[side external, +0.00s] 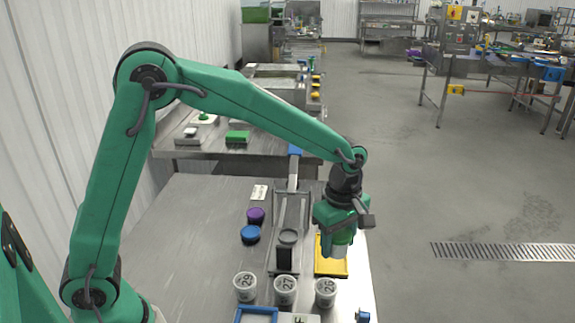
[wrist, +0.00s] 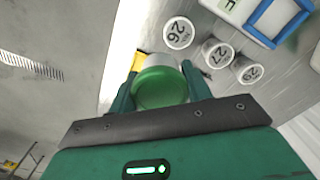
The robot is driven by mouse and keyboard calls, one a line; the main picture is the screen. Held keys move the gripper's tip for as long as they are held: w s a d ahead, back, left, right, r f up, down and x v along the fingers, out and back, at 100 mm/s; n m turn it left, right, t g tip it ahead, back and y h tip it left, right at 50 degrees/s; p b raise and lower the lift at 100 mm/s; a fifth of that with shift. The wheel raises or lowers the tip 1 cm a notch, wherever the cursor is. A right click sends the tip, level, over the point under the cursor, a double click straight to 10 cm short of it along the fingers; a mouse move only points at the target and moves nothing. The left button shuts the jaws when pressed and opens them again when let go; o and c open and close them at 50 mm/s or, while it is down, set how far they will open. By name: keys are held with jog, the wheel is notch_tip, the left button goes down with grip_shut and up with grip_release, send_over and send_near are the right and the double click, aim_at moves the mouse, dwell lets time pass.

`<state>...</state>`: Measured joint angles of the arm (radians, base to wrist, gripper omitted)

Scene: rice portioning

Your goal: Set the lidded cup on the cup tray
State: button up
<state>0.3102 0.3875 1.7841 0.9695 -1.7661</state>
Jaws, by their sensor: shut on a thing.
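My gripper (side external: 341,228) points down at the right side of the table, its jaws shut on a pale cup (side external: 342,250). In the wrist view the two fingers of my gripper (wrist: 158,92) press on either side of the cup, whose green top (wrist: 160,88) faces the camera. The yellow tray (side external: 325,266), which looks like the cup tray, lies below and beside the cup in the side view. Only a yellow sliver of it (wrist: 138,61) shows in the wrist view. I cannot tell whether the cup touches the tray.
Several white numbered cups (side external: 285,289) stand in a row in front. A dark cylinder (side external: 286,251) stands left of the tray, near a metal frame (side external: 305,212). Purple (side external: 256,216) and blue (side external: 250,235) round pieces lie further left. A blue-edged box (side external: 240,314) is at the front.

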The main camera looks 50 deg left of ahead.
jog(key=shift+w+d+f+n, duration=0.15)
jog(key=shift+d+n, duration=0.55)
jog(key=shift+d, duration=0.05)
jog(key=w+a+f, duration=0.2)
jog(key=a, duration=0.1)
jog(key=w+a+f, duration=0.2)
jog(key=a, duration=0.1)
jog(key=w+a+f, duration=0.3)
jog(key=shift+w+a, duration=0.1)
jog(key=shift+a, duration=0.05)
jog(key=shift+f, duration=2)
jog(key=shift+f, duration=0.15)
jog(key=o, duration=1)
